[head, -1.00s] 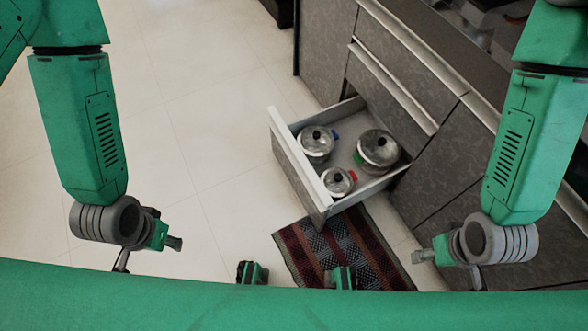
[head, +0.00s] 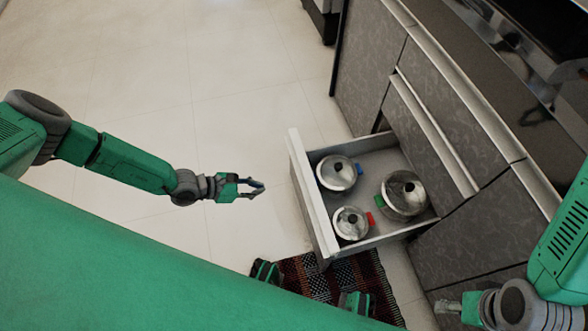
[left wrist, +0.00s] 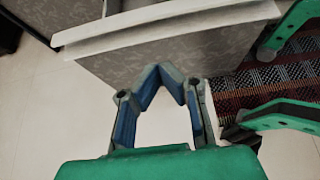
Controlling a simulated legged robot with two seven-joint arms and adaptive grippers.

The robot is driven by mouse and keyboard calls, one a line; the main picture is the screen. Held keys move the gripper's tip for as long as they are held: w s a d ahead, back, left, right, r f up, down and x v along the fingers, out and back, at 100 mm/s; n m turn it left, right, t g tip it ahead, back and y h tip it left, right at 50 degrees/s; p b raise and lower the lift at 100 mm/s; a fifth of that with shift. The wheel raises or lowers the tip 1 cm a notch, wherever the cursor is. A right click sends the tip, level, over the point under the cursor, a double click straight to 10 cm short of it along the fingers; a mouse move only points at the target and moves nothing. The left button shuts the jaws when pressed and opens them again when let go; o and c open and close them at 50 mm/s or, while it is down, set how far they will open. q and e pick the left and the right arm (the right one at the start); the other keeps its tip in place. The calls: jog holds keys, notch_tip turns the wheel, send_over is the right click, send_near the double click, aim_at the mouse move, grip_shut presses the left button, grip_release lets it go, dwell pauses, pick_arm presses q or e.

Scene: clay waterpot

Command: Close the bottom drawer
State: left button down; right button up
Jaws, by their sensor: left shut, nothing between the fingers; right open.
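The bottom drawer (head: 310,195) stands pulled out of the grey cabinet in the head view, with its light-edged front facing left. Several lidded glass pots sit inside, among them a large one (head: 403,195) and a small one (head: 350,223). My left gripper (head: 258,187) is shut and empty, left of the drawer front with a gap between in the head view. In the left wrist view its fingers (left wrist: 172,78) point at the lower part of the drawer front (left wrist: 165,52); contact cannot be told. My right gripper (head: 442,306) is open and empty at the lower right, beside the cabinet.
A striped rug (head: 335,278) lies on the floor below the drawer, with my feet by it. The closed cabinet front (head: 432,125) stands behind the open drawer. The tiled floor (head: 200,90) to the left is clear.

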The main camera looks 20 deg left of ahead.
pick_arm(q)
jog(key=d+r+b+x, duration=0.1)
jog(key=b+x, duration=0.3)
jog(key=x, duration=0.9)
jog(key=shift+w+r+b, duration=0.25)
jog(key=shift+w+b, duration=0.05)
jog(key=shift+b, duration=0.1)
jog(key=shift+d, duration=0.15)
